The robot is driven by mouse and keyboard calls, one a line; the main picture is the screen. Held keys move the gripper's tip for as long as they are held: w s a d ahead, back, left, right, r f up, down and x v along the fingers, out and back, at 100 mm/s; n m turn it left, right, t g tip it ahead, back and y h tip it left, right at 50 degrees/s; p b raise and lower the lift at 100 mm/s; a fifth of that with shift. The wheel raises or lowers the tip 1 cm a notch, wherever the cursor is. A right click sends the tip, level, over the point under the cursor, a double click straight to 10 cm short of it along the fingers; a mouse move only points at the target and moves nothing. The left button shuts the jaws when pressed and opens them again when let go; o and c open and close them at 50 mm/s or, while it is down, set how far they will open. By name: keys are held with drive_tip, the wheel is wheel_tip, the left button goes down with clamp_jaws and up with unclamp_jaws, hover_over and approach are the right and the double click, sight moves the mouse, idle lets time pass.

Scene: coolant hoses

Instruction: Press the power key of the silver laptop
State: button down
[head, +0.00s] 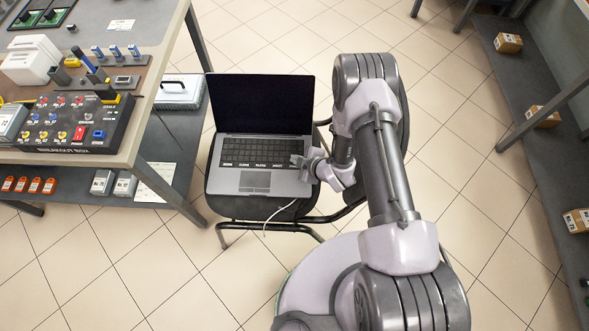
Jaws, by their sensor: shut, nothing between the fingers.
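The silver laptop (253,183) stands open on a dark chair (267,208), its screen (262,104) black. Its keyboard (255,153) and touchpad face me. My gripper (299,160) is shut and empty. It is at the right end of the keyboard, close over it, reaching in from the right. I cannot tell whether its tips touch a key. The upper right corner of the keyboard, by the hinge, lies just beyond the gripper. The power key itself is too small to make out, and part of the right keyboard edge is hidden by the gripper.
A workbench (150,100) on the left carries a breakout box (75,122) and small parts. A grey case (180,91) sits on its lower shelf. A white cable (278,212) hangs from the chair. Shelving with cardboard boxes (508,42) lines the right.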

sight(292, 165)
drive_tip(key=shift+f+p, duration=0.3)
drive_tip(key=shift+f, duration=1.05)
idle(1.0)
drive_tip(key=shift+f, duration=0.35)
drive_tip(key=shift+s+d+f, duration=0.1)
drive_tip(key=shift+s+f, duration=0.1)
drive_tip(key=shift+f, duration=0.4)
idle(0.5)
drive_tip(key=shift+d+r+p, duration=0.15)
drive_tip(key=shift+r+p, duration=0.45)
drive_tip(key=shift+r, duration=0.2)
drive_tip(key=shift+w+r, duration=0.1)
